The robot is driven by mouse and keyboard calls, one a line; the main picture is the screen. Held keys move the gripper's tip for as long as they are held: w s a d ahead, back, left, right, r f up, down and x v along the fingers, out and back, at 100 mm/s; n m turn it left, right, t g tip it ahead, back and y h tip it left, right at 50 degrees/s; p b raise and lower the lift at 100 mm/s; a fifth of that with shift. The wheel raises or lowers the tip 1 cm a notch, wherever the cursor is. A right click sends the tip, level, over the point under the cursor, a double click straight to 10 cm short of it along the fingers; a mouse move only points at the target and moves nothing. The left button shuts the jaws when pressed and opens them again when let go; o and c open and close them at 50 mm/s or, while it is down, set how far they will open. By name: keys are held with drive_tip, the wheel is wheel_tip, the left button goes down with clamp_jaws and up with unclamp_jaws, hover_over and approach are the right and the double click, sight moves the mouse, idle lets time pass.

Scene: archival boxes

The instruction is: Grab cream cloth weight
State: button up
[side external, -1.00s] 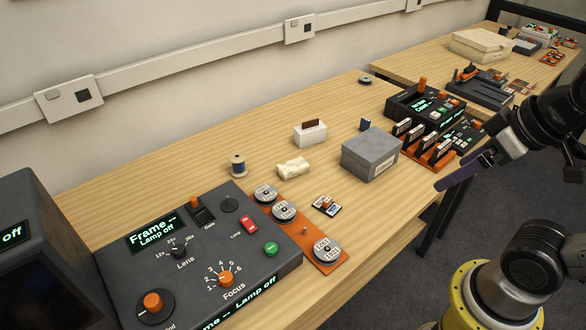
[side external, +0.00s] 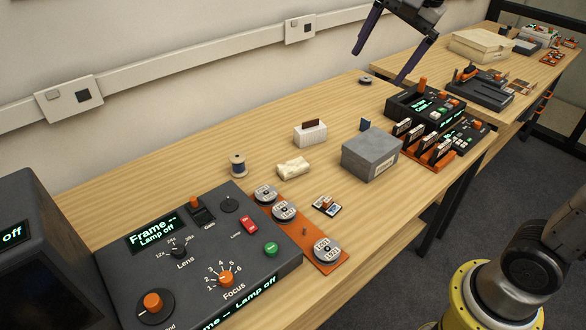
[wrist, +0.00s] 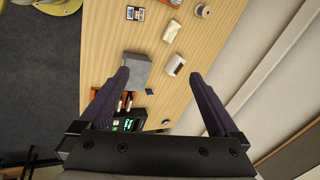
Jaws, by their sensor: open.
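The cream cloth weight (side external: 294,167) is a small, lumpy cream bundle lying on the wooden table, between the thread spool and the grey box. It also shows in the wrist view (wrist: 171,30), near the top, beyond my fingertips. My gripper (side external: 384,64) is open and empty, high above the far part of the table, up and to the right of the cloth weight in the side view. In the wrist view its two dark purple fingers (wrist: 161,75) are spread wide, with nothing between them in contact.
A white block with a brown slot piece (side external: 310,134) stands close behind the cloth weight. A grey box (side external: 370,157) stands to its right, and a blue thread spool (side external: 238,166) to its left. A dark control panel (side external: 200,255) fills the front left. Bare wood surrounds the cloth weight.

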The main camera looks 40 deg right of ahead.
drive_tip(key=w+f+m+g, duration=0.1)
drive_tip(key=w+f+m, duration=0.2)
drive_tip(key=w, duration=0.7)
drive_tip(key=m+g, duration=0.2)
drive_tip(key=g, duration=0.2)
hover_over(293, 164)
drive_tip(key=f, duration=2.9)
drive_tip(key=shift+d+f, duration=0.2)
drive_tip(key=shift+f, duration=0.1)
drive_tip(key=shift+a+f, duration=0.15)
drive_tip(key=shift+f, duration=1.3)
drive_tip(key=shift+a+f, duration=0.1)
drive_tip(key=shift+f, duration=1.3)
drive_tip(key=shift+c, duration=0.3)
drive_tip(key=shift+r, duration=0.15)
clamp_jaws()
